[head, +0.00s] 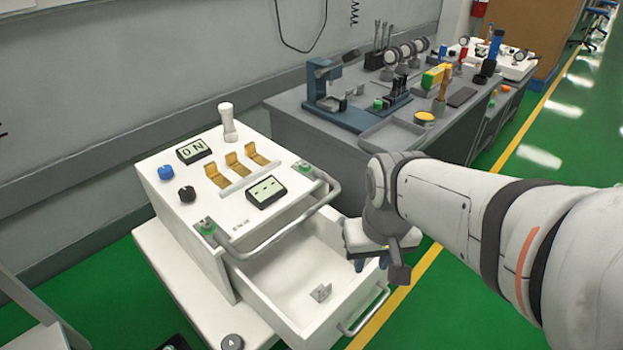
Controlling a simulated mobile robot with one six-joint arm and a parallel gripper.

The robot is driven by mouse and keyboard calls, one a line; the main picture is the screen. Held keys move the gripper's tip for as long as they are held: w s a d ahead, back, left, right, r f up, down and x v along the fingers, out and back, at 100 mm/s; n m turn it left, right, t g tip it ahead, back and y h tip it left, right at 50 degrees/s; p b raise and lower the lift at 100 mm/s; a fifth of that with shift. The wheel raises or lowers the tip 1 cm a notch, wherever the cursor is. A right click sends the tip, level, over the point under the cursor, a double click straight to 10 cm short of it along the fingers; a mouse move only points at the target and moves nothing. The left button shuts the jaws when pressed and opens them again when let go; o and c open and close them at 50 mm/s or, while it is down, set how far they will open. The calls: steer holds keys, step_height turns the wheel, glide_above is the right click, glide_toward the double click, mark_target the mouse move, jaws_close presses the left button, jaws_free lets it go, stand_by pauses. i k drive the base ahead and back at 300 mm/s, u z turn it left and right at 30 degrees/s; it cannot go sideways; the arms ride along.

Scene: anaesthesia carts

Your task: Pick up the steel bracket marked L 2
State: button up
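A small grey steel bracket (320,291) lies in the open white drawer (262,292) of the cart, on the drawer's floor. Its marking is too small to read. My gripper (371,263) hangs over the right side of the drawer, above and to the right of the bracket and apart from it. Its two dark bluish fingertips show a gap between them, and I see nothing held there. The arm's wrist hides part of the gripper and the drawer's far right corner.
The white cart (160,190) carries knobs, brass clips (238,165), displays and a grey rail handle (290,225) beside the drawer. The drawer's front handle (365,312) sticks out at the right. A grey workbench (300,110) with several tools stands behind. Green floor lies open to the right.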

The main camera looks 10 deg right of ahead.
mark_target(321, 290)
steer(key=z, duration=0.2)
steer(key=k, duration=0.95)
steer(key=u, duration=0.3)
